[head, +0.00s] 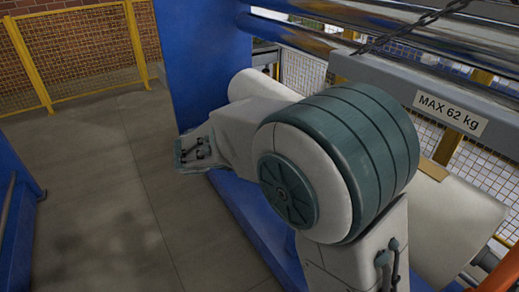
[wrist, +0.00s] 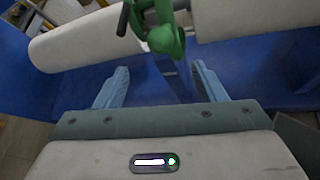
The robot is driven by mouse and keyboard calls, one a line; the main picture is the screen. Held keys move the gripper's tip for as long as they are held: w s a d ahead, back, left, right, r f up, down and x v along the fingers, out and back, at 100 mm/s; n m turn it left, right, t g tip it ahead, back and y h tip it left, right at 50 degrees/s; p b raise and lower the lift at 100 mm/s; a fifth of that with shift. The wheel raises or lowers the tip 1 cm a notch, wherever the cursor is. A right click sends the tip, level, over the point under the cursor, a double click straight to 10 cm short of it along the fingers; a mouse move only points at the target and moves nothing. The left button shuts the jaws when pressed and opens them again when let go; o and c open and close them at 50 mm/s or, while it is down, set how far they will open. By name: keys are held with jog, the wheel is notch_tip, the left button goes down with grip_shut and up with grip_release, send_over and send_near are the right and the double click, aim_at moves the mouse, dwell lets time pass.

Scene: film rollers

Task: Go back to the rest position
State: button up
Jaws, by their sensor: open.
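My gripper (wrist: 160,67) is open in the wrist view, its two blue fingers apart with nothing held between them. Beyond the fingers is a green part (wrist: 162,38) with a dark handle. White roll surfaces show on either side of it, a left one (wrist: 85,40) and a right one (wrist: 250,18). In the head view my arm fills the middle and hides my gripper. A white roll end (head: 255,82) shows left of my arm, and a white roll surface (head: 460,225) shows to its right.
A blue upright panel (head: 200,60) stands behind my arm. A grey beam (head: 400,82) marked "MAX 62 kg", a chain (head: 415,25) and shiny rollers (head: 300,38) are at upper right. Yellow mesh fencing (head: 85,55) stands at the back left. The floor (head: 100,170) at left is clear.

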jog(key=s+d+f+m+g+y, duration=0.1)
jog(key=s+d+m+g+y, duration=0.35)
jog(key=s+d+m, duration=0.75)
jog(key=s+d+f+m+g+y, duration=0.1)
jog(key=s+d+m+y, duration=0.3)
jog(key=s+m, duration=0.7)
jog(key=shift+s+d+f+m, duration=0.15)
jog(key=shift+d+f+m, duration=0.15)
jog(key=shift+m, duration=0.1)
